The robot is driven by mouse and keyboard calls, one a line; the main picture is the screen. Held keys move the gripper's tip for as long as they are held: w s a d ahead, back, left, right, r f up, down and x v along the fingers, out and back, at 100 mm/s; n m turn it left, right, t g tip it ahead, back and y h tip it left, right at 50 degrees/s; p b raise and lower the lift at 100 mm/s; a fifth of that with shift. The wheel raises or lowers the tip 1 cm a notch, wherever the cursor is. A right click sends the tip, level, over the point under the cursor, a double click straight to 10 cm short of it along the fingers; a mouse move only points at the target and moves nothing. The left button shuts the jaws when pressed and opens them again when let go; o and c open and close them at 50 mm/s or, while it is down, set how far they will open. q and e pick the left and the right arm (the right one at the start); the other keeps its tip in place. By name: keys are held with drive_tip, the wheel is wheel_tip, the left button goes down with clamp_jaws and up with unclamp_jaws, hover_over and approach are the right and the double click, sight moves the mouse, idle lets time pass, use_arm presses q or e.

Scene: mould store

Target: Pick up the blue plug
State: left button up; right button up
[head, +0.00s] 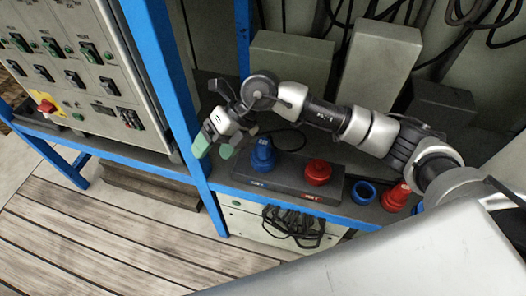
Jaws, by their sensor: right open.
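The blue plug (263,154) stands upright near the left end of a dark grey block (290,176) on the blue-framed shelf. My right gripper (213,149) has pale green fingertips and is to the left of the blue plug, apart from it. It is open, with nothing seen between the fingers. My right arm comes in from the right and passes above and behind the plugs. My left gripper is not in view.
A red plug (318,172) stands on the same block. A blue ring (363,193) and another red piece (396,196) are to the right. A blue post (178,90) rises left of my gripper, beside a control panel (75,70). Black cables (292,226) hang below the shelf.

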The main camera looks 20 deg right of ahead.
sight(263, 141)
drive_tip(key=w+d+h, duration=0.1)
drive_tip(key=d+h, duration=0.1)
drive_tip(key=d, duration=0.2)
drive_tip(key=w+d+t+h, duration=0.1)
drive_tip(key=w+d+h, duration=0.1)
drive_tip(key=d+h, duration=0.1)
drive_tip(key=w+d+m+h, duration=0.1)
drive_tip(key=w+d+h, duration=0.1)
drive_tip(key=d, duration=0.3)
drive_tip(key=shift+d+t+h, duration=0.3)
drive_tip(key=shift+d+h, duration=0.1)
drive_tip(key=shift+h, duration=0.3)
drive_tip(key=shift+w+d+f, duration=0.1)
drive_tip(key=shift+d+f, duration=0.1)
drive_tip(key=shift+f, duration=0.1)
wheel_tip(263, 141, down, 4)
drive_tip(key=shift+r, duration=0.1)
drive_tip(key=shift+w+a+f, duration=0.15)
drive_tip(key=shift+f, duration=1.4)
drive_tip(key=shift+w+a+f, duration=0.15)
drive_tip(key=shift+f, duration=1.4)
drive_tip(key=shift+c, duration=0.5)
drive_tip(key=c, duration=1)
drive_tip(key=shift+r, duration=0.1)
